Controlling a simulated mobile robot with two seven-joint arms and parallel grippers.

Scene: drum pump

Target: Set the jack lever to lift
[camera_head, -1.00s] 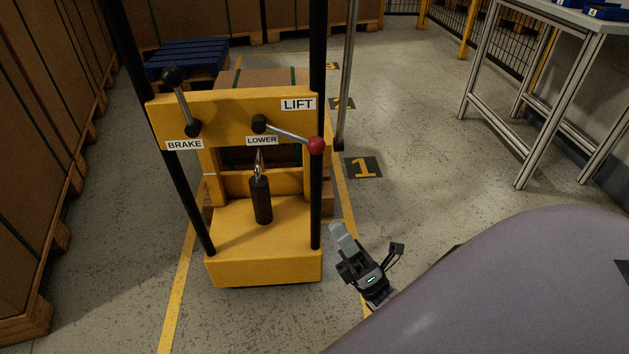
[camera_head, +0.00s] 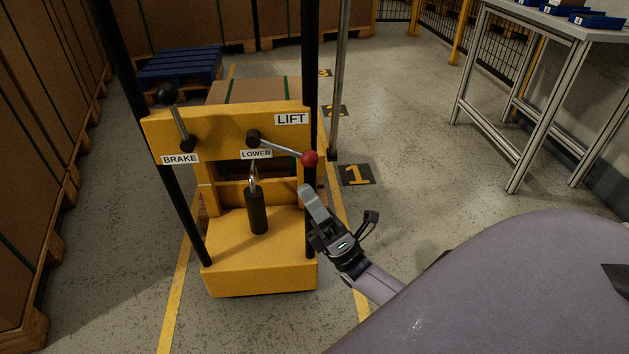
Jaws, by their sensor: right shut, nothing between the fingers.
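The jack lever is a grey rod with a red ball knob (camera_head: 310,158) on a black hub (camera_head: 253,137) on the yellow jack (camera_head: 225,117). The lever slopes down to the right from the hub. Its knob is below the LIFT label (camera_head: 291,119) and right of the LOWER label (camera_head: 256,154), at about that label's height. My right gripper (camera_head: 311,196) is shut and empty, just below the red knob in the picture. A gap shows between them. My left gripper is not in view.
A black-knobbed brake lever (camera_head: 167,94) is at the jack's upper left. Black posts flank the jack. A cardboard box (camera_head: 255,90) and blue pallet (camera_head: 180,64) are behind. A metal-legged table (camera_head: 530,100) stands right, with open floor between.

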